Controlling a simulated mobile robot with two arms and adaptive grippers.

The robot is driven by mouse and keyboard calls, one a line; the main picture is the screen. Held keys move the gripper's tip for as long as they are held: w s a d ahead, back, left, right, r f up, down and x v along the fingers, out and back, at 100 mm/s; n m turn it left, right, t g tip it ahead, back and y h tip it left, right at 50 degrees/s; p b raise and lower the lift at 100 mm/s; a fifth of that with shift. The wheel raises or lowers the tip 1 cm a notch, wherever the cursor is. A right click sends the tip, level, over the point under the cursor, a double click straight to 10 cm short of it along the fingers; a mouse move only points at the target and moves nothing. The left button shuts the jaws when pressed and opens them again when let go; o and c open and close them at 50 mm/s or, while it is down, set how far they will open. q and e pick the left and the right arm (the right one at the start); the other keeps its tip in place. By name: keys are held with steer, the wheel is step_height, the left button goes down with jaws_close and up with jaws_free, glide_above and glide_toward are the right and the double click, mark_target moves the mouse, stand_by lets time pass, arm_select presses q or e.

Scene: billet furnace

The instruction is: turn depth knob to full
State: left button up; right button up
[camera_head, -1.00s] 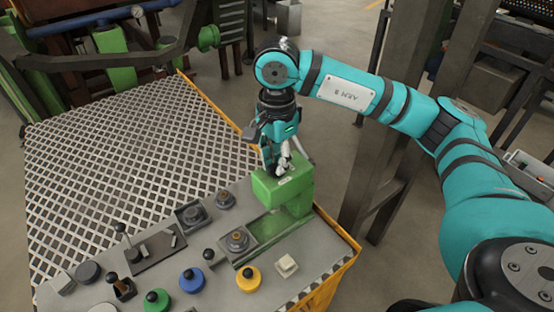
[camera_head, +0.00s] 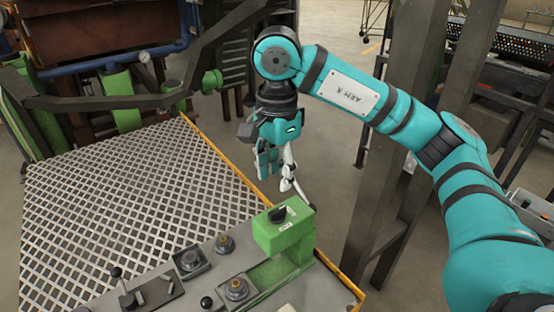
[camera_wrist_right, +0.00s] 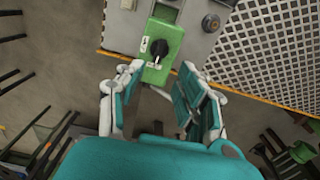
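The depth knob (camera_head: 278,213) is a black knob on top of a green box (camera_head: 285,240) at the right end of the control panel. In the right wrist view the knob (camera_wrist_right: 159,47) lies just beyond the fingertips, with small white labels beside it. I cannot read its setting. My right gripper (camera_head: 276,180) hangs fingers down, above and behind the box, apart from the knob. In the wrist view its two fingers (camera_wrist_right: 163,72) are spread with nothing between them. My left gripper is not in view.
The grey panel (camera_head: 205,277) carries several other dark knobs and a lever (camera_head: 124,285). A metal grating (camera_head: 120,200) with a yellow edge lies to the left. A dark steel post (camera_head: 395,130) stands right of the box, close to my right arm.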

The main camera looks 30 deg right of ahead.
steer(key=shift+r, duration=1.45)
steer(key=shift+f, duration=0.1)
